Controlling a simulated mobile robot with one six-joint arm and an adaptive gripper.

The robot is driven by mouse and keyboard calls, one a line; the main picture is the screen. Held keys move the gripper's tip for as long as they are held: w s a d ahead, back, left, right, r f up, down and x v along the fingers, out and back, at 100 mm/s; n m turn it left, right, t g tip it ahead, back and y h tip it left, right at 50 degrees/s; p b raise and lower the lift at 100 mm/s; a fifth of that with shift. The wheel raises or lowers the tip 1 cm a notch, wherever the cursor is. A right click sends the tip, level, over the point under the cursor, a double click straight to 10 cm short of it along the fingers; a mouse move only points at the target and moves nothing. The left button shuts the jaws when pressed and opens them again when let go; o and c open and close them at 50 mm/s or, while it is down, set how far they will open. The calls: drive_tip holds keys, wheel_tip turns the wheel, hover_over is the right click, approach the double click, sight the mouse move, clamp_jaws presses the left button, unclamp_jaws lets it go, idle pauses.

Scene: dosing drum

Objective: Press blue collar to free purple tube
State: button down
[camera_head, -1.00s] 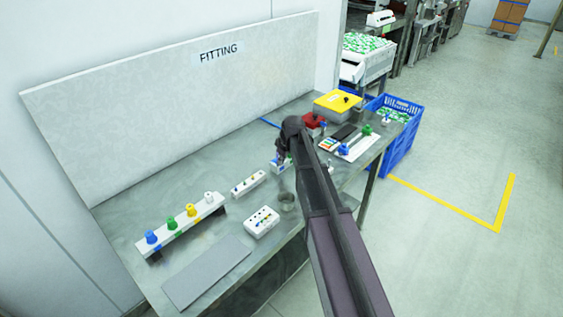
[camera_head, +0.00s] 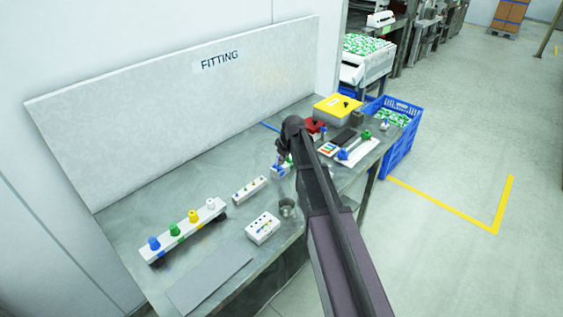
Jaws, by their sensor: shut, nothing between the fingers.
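My gripper (camera_head: 283,158) shows small and dark at the end of my arm, over the middle of the steel bench. It is shut and appears empty. Just below it stands a small light block with blue and green fittings (camera_head: 279,170), partly hidden by the gripper and arm. A blue part on this block may be the blue collar. I cannot tell whether the fingertips touch it. I cannot make out a purple tube; it may be hidden or too small to see.
A grey mat (camera_head: 210,277) lies front left.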

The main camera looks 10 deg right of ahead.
drive_tip(key=p+v, duration=1)
drive_tip(key=v, duration=0.1)
drive_tip(key=shift+w, duration=0.2)
drive_tip(key=shift+a, duration=0.1)
idle(0.7)
drive_tip(key=s+a+f+m+g+h, duration=0.1)
drive_tip(key=s+m, duration=0.6)
drive_tip(key=s, duration=1.9)
drive_tip(key=shift+s+a+g+h+b, duration=0.25)
drive_tip(key=shift+a+g+h, duration=0.2)
drive_tip(key=shift+g, duration=0.45)
drive_tip(key=shift+w+f, duration=0.1)
